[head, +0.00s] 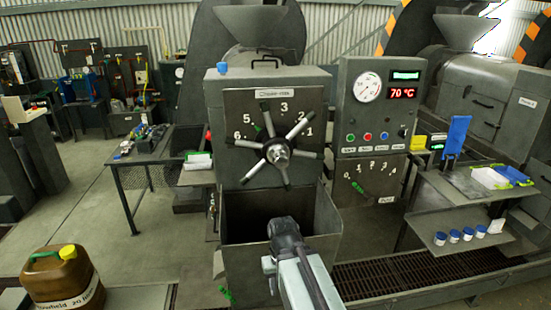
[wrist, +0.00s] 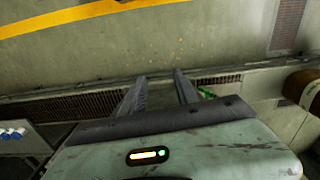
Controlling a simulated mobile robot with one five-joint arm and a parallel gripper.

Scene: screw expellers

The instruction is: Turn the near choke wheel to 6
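The near choke wheel (head: 278,153) is a spoked metal wheel with dark handle ends on the grey front of the near expeller. Numbers stand in an arc around its top, with 1 at the right, 3 near the top, and 5 and 6 at the left. A small green mark (head: 259,129) shows at the upper left of the wheel, nearest the 5 side; its exact reading is too small to tell. My gripper (wrist: 160,84) is open and empty in the wrist view, over the floor. In the head view my arm is below the wheel, apart from it.
An open metal bin (head: 240,224) sits under the wheel. A control panel (head: 376,110) with gauge and 70 °C display stands to the right. A side table (head: 142,160) stands left, a brown jug (head: 62,282) front left, and a shelf (head: 455,236) with small jars right.

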